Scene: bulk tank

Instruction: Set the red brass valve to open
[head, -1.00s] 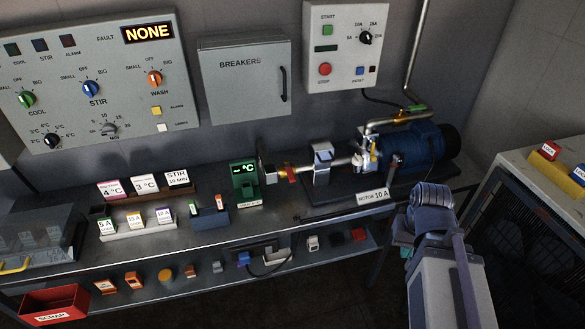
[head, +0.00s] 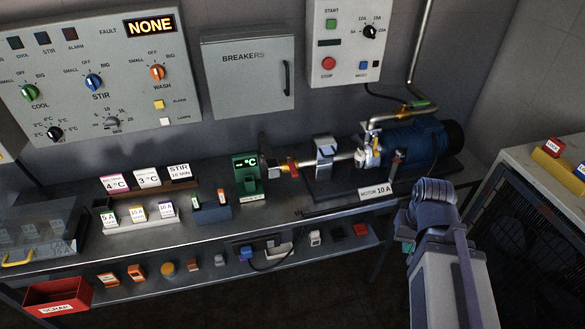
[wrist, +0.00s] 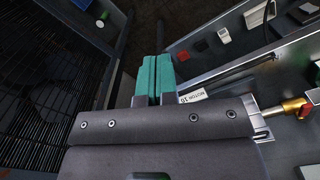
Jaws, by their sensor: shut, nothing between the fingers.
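The red brass valve (head: 291,166) sits on the pipe run at the back of the bench, between the green display box and the grey pipe clamp. It has a brass body and a small red handle. The handle's angle is too small to read surely. It also shows at the right edge of the wrist view (wrist: 302,108). My gripper (wrist: 153,62) has teal fingers pressed together with nothing between them. It hangs in front of the bench, to the right of and well apart from the valve. In the head view my arm mostly hides it.
The blue motor (head: 410,143) and a green-handled valve (head: 419,104) stand to the right of the red valve. The green display box (head: 247,177) is close on its left. Small holders (head: 140,217) fill the bench's left. A grey cabinet (head: 520,200) stands at the right.

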